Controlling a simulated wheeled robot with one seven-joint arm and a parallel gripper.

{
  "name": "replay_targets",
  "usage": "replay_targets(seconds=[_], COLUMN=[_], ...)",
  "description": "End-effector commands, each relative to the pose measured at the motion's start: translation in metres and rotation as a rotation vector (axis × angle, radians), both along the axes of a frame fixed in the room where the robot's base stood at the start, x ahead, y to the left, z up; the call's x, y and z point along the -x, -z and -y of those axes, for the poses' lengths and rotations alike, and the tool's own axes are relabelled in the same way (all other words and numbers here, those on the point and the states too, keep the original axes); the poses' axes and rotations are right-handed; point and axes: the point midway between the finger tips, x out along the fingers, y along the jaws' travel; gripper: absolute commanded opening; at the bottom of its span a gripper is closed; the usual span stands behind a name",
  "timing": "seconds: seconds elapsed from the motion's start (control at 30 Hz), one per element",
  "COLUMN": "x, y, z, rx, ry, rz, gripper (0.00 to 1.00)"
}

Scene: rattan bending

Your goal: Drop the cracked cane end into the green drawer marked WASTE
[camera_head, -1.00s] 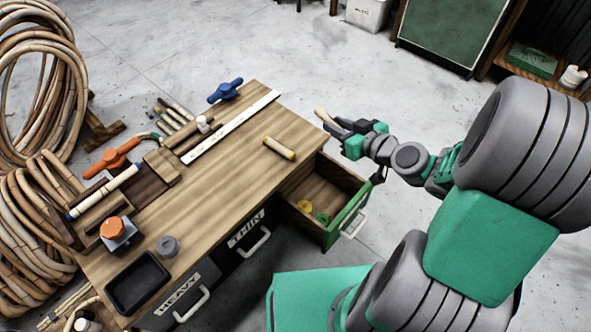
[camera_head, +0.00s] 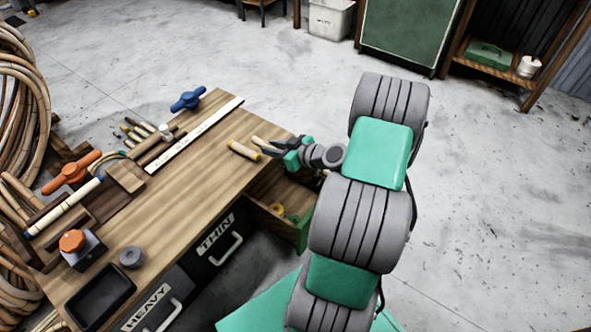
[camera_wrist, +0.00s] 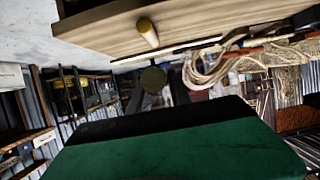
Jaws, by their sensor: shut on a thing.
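My gripper (camera_head: 270,148) is shut on a short pale cane end (camera_head: 259,141), which sticks out to the left of the fingers. In the wrist view its round end (camera_wrist: 153,79) shows dark between the fingers; no crack can be made out. The gripper appears over the bench's right edge, at the far end of the open drawer. The green-fronted drawer (camera_head: 293,231) is pulled out on the bench's right side.
Another cane piece (camera_head: 243,151) with a yellow end lies on the bench top (camera_head: 190,190), close left of the gripper; it also shows in the wrist view (camera_wrist: 148,33). A white ruler (camera_head: 195,134) lies behind it. Drawers marked THIN (camera_head: 215,236) and HEAVY (camera_head: 146,308) are shut.

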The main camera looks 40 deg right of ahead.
Motion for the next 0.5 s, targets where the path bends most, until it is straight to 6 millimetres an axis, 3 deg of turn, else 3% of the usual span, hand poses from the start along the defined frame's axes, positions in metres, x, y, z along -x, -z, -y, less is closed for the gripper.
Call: replay_targets(seconds=[0.03,0.2,0.5], x=[0.006,0.021,0.026], y=[0.034,0.087,0.114], z=[0.021,0.063,0.073], rx=[-0.008,-0.004,-0.002], ry=[0.027,0.075,0.087], rz=[-0.003,0.005,0.008], gripper=[0.0,0.0,0.0])
